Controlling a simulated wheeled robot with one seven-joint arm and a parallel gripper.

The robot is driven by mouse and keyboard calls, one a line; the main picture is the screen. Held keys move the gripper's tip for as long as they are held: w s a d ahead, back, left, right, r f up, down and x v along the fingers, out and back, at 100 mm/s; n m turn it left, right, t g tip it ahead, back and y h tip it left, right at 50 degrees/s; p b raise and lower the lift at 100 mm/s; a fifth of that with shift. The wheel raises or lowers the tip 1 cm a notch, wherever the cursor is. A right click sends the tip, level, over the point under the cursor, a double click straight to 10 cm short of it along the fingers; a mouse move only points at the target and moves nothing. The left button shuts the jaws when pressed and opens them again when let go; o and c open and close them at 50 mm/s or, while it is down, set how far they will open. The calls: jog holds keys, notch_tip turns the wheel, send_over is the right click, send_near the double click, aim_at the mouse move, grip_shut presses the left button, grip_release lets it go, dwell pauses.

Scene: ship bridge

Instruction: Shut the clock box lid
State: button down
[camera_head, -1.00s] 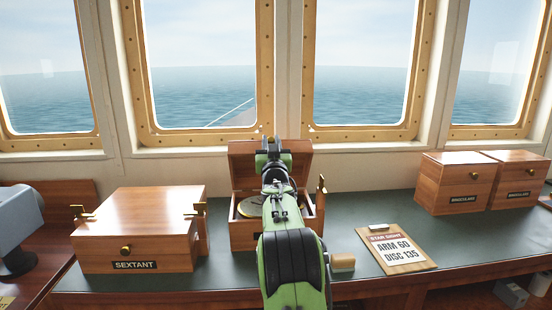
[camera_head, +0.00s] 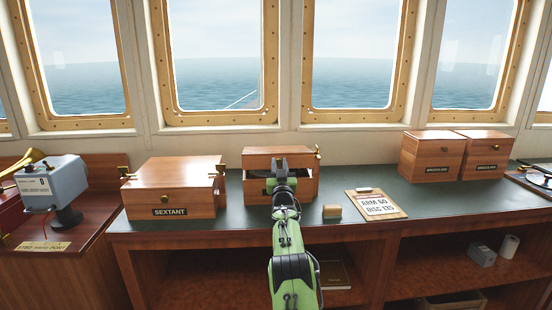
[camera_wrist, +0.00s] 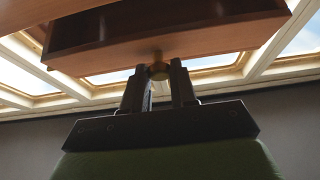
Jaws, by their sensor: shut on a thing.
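The clock box (camera_head: 306,188) is wooden and stands on the green counter between the sextant box and the clipboard. Its lid (camera_head: 262,157) is partly lowered, with a dark gap between it and the box body. My gripper (camera_head: 280,170) is at the front of the box. In the wrist view, the lid (camera_wrist: 100,42) is overhead, with its hollow underside partly showing. A small brass knob (camera_wrist: 158,71) on the lid's front edge sits between my two fingers, which are shut on it. The clock inside is hidden in the head view.
The sextant box (camera_head: 170,187) stands to the left. A wooden block (camera_head: 332,211) and a clipboard (camera_head: 376,205) lie to the right. Two binocular boxes (camera_head: 432,158) (camera_head: 484,155) stand further right. Windows line the back.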

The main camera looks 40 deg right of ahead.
jog(key=shift+s+f+b, duration=0.1)
jog(key=shift+f+b, duration=0.35)
jog(key=shift+f, duration=1.15)
jog(key=shift+a, duration=0.1)
jog(key=c, duration=1.2)
grip_release()
jog(key=shift+o, duration=1.3)
jog(key=shift+r, duration=0.1)
